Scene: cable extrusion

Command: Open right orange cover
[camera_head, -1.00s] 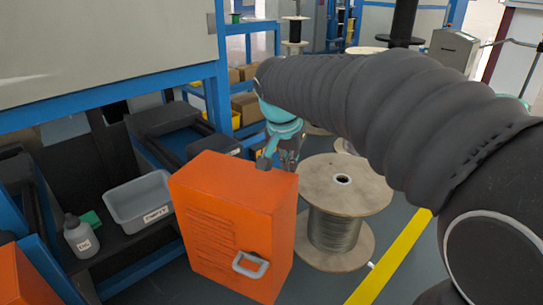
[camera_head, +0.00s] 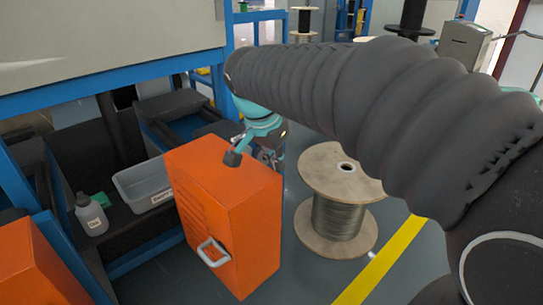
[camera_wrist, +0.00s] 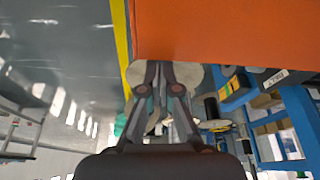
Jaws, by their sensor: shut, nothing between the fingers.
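The right orange cover (camera_head: 213,222) is a tall box with louvres and a grey handle (camera_head: 213,252) on its front. Its front faces left and its right side (camera_head: 257,228) shows broadly. In the wrist view an orange surface (camera_wrist: 225,30) fills the top right. My gripper (camera_head: 272,156) is at the upper right edge of the cover, partly hidden behind it, with its fingers shut and empty. The fingers also show in the wrist view (camera_wrist: 160,78), just below the orange surface. I cannot tell whether they touch it.
A second orange cover (camera_head: 35,270) stands at the lower left. A grey bin (camera_head: 146,186) and a bottle (camera_head: 92,214) sit on a shelf inside the blue frame. A wooden cable spool (camera_head: 340,215) stands to the right, with open floor around it.

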